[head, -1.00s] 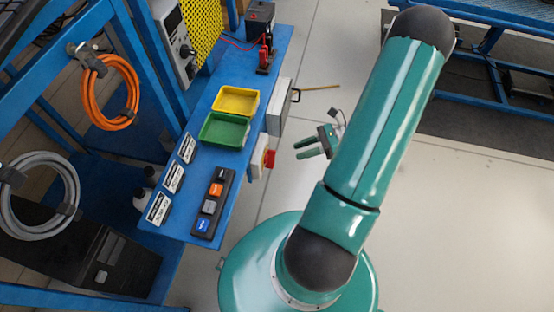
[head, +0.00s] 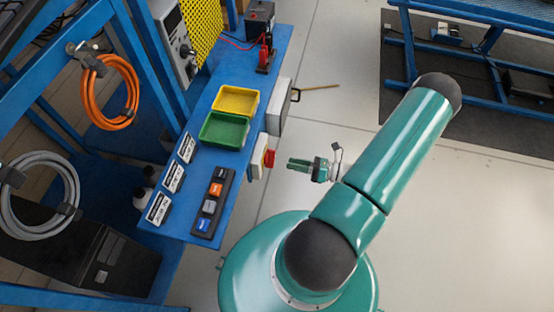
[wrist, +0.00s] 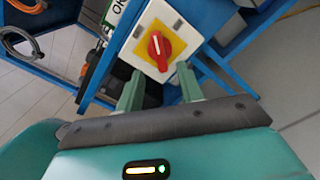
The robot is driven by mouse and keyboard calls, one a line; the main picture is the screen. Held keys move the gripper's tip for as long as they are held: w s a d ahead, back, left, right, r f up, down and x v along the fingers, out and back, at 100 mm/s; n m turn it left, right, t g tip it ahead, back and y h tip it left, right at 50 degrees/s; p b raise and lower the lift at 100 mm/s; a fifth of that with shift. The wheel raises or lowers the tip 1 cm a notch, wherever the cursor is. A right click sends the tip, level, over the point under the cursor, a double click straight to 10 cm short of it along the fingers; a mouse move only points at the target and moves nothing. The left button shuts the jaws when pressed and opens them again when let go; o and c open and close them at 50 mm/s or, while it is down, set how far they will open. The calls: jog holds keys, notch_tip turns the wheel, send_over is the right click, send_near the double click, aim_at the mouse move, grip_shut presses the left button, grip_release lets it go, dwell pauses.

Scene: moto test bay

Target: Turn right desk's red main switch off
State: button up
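The red main switch (wrist: 159,47) is a red rotary knob on a yellow plate, on the front of a white box (wrist: 143,22) in the wrist view. In the head view the red knob (head: 269,158) sticks out from the box (head: 257,160) at the front edge of the blue desk (head: 228,187). My gripper (head: 290,164) is to the right of the knob, pointing at it, with a gap between. In the wrist view its two green fingers (wrist: 160,88) are apart, with nothing between them, and the knob lies ahead of them.
A grey box (head: 282,108) with a handle hangs on the same desk edge. On the desk are a green tray (head: 224,130), a yellow tray (head: 237,101) and a button strip (head: 212,203).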

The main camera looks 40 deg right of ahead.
aim_at(270, 158)
jog(key=x, duration=0.6)
jog(key=shift+w+a, duration=0.2)
jog(key=shift+w, duration=0.05)
grip_shut()
